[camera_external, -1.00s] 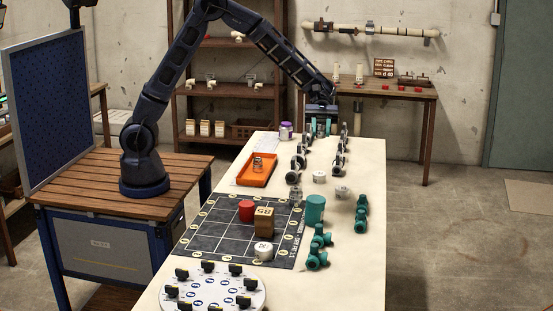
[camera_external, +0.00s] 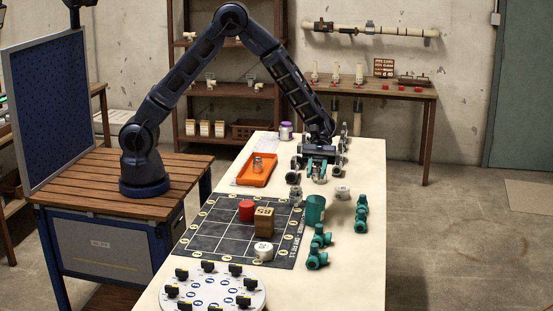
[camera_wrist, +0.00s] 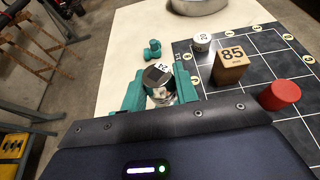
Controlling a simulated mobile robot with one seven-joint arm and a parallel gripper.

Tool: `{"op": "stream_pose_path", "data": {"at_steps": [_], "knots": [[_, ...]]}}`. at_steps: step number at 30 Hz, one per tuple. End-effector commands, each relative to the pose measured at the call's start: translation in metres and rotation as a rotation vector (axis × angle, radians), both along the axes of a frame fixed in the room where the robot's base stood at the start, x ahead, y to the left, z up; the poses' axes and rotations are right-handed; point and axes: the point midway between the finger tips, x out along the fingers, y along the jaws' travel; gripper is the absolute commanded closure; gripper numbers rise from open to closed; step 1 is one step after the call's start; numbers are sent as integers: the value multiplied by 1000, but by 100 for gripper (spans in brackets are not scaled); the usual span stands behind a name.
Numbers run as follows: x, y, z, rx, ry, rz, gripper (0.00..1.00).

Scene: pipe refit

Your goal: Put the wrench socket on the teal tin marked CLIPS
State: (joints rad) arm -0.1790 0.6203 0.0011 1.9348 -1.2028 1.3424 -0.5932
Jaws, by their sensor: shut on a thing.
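My gripper (camera_external: 318,175) hangs low over the long table. In the wrist view its teal fingers (camera_wrist: 160,92) are shut on the wrench socket (camera_wrist: 160,97), a short shiny metal round piece with a dark patch and a white "24" label on top. In the external view it shows as a small pale shape (camera_external: 319,179) between the fingers; I cannot tell its clearance from the table. The teal tin (camera_external: 315,209) stands upright just nearer the camera than my gripper. Its CLIPS marking is not readable. I cannot make the tin out in the wrist view.
A black grid mat (camera_external: 220,225) holds a red cylinder (camera_external: 246,210), a wooden "85" block (camera_external: 264,222) and a white round piece (camera_external: 263,250). A metal piece (camera_external: 295,196) and white piece (camera_external: 342,192) stand nearby.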

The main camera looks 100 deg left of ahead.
Motion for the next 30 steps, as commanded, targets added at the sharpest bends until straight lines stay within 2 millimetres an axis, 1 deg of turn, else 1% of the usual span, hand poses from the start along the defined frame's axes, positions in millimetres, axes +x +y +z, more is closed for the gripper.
{"op": "stream_pose_path", "data": {"at_steps": [1, 3, 6, 11, 19, 30], "knots": [[0, 0, -10, -1, 4, -1, 95], [0, 0, -20, -1, 2, 0, 95], [0, 0, -29, -1, 1, -1, 95], [0, 0, -36, -1, 0, 0, 95], [0, 0, -68, 0, 1, 0, 95], [0, 0, -71, 0, 0, 0, 95]]}}
